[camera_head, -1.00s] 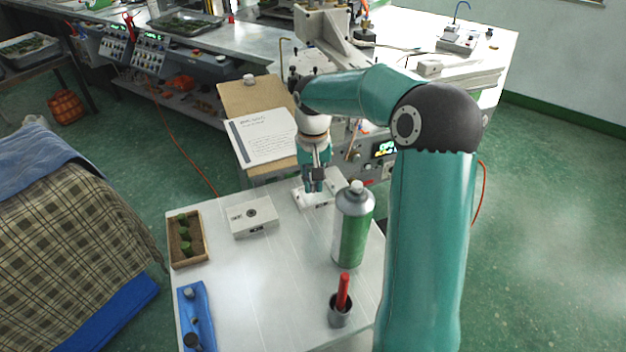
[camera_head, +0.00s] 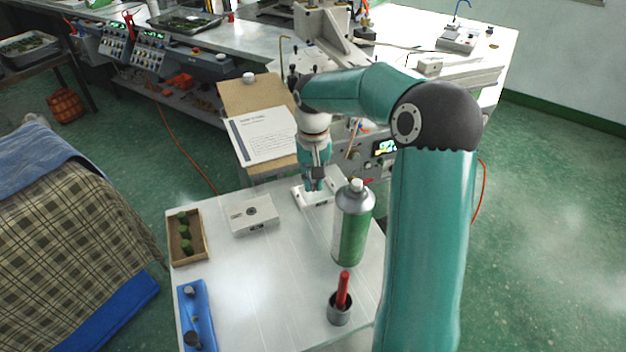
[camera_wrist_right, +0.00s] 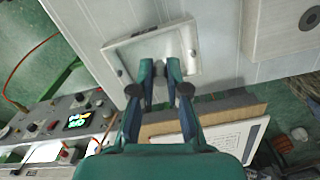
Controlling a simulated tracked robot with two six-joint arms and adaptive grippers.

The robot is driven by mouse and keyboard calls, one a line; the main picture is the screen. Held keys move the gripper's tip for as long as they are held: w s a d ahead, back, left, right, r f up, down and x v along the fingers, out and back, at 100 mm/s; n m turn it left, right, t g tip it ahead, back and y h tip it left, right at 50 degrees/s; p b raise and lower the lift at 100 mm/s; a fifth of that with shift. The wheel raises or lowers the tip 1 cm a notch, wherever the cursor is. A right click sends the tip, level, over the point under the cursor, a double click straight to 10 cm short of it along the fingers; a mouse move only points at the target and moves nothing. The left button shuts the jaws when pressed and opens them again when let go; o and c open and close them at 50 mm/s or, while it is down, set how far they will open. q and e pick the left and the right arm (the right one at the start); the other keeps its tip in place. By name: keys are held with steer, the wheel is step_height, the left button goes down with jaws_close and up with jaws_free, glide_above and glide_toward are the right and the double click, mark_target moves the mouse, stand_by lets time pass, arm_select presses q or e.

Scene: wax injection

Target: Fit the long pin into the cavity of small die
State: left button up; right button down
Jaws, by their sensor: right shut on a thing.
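My right gripper (camera_head: 316,184) points down over a shallow white die with a raised rim (camera_head: 306,199), at the back edge of the small table. In the right wrist view its fingers (camera_wrist_right: 160,68) reach over this white die (camera_wrist_right: 118,52). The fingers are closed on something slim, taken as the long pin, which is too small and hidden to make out. I cannot tell whether it is in a cavity. A larger grey-white box with a round dark hole (camera_head: 266,217) stands left of the gripper, partly shown in the right wrist view (camera_wrist_right: 268,40). My left gripper is out of view.
A green spray can (camera_head: 351,228) stands close right of the gripper. A red-handled tool sits in a dark cup (camera_head: 340,313) nearer. A wooden box with green pieces (camera_head: 203,252) and a blue mat (camera_head: 207,318) lie left. The table middle is clear.

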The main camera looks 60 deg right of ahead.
steer(key=shift+f+b, duration=0.65)
steer(key=shift+f, duration=0.35)
stand_by(0.6)
steer(key=c, duration=1.1)
jaws_free()
steer(key=shift+r, duration=0.1)
steer(key=shift+r, duration=0.1)
step_height(320, 180, up, 12)
